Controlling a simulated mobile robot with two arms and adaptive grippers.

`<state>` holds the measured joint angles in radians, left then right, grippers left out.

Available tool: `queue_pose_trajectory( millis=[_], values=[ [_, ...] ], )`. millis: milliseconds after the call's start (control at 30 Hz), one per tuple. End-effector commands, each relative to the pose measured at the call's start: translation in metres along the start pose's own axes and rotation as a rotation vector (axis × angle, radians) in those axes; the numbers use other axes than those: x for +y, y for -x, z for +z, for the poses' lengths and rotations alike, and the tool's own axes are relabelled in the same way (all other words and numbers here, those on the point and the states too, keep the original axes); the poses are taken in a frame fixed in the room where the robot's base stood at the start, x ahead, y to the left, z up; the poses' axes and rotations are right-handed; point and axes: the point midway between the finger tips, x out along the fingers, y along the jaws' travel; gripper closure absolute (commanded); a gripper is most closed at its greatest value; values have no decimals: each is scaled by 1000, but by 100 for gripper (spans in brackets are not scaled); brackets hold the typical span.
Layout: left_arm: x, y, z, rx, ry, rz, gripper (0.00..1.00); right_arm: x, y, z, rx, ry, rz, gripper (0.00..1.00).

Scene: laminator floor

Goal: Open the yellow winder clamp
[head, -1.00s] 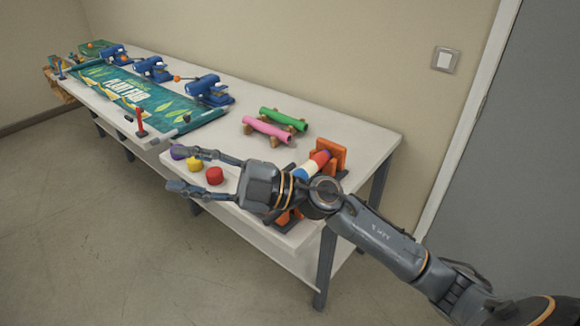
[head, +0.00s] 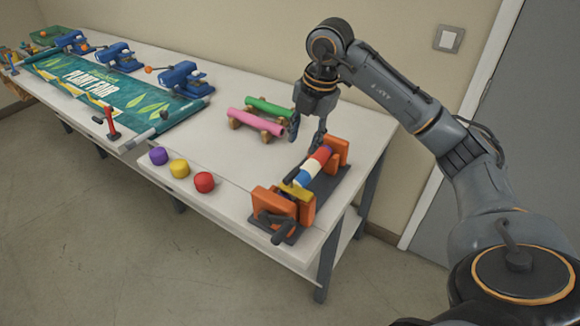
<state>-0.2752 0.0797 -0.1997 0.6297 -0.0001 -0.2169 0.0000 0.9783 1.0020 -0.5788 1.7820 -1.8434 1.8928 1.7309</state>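The winder stands at the near right end of the table, with orange end blocks (head: 337,151) on a dark base (head: 330,190). A roller with red, white and blue bands (head: 309,172) lies between the blocks. The yellow winder clamp (head: 295,191) sits across the roller's near end, by the front orange block; I cannot tell whether it is open or shut. My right gripper (head: 306,140) points down with its fingers spread, open and empty. It is above and behind the roller's far end, apart from the clamp. My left gripper is not in view.
Purple (head: 158,155), yellow (head: 179,167) and red (head: 204,182) knobs line the table's front edge. Pink (head: 256,122) and green (head: 269,106) rolls lie on a rack behind. A green banner (head: 110,88) and blue machines (head: 184,79) stand left. White tabletop (head: 222,150) is clear left of the winder.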

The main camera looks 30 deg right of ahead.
Motion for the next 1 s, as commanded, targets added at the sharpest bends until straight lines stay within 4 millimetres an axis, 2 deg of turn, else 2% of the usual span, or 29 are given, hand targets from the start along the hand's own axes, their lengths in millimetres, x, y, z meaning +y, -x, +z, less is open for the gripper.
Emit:
queue_pose_trajectory(
  millis=[100, 200, 267, 367, 533, 633, 1000],
  values=[
    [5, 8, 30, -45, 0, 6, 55, -1, -23, -1, 5, 3, -5, 60],
    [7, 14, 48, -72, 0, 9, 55, 0, -45, -2, 6, 3, -4, 60],
    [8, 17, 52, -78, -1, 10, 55, 0, -58, -2, 6, 2, -4, 60],
    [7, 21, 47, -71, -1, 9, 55, 0, -78, -2, 6, 4, -4, 60],
    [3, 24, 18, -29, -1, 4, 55, 1, -105, -2, 5, 4, 0, 60],
    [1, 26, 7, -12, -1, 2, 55, 0, -115, -2, 5, 4, 0, 60],
    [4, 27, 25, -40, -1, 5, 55, 1, -122, -2, 3, 6, 2, 60]
  ],
)
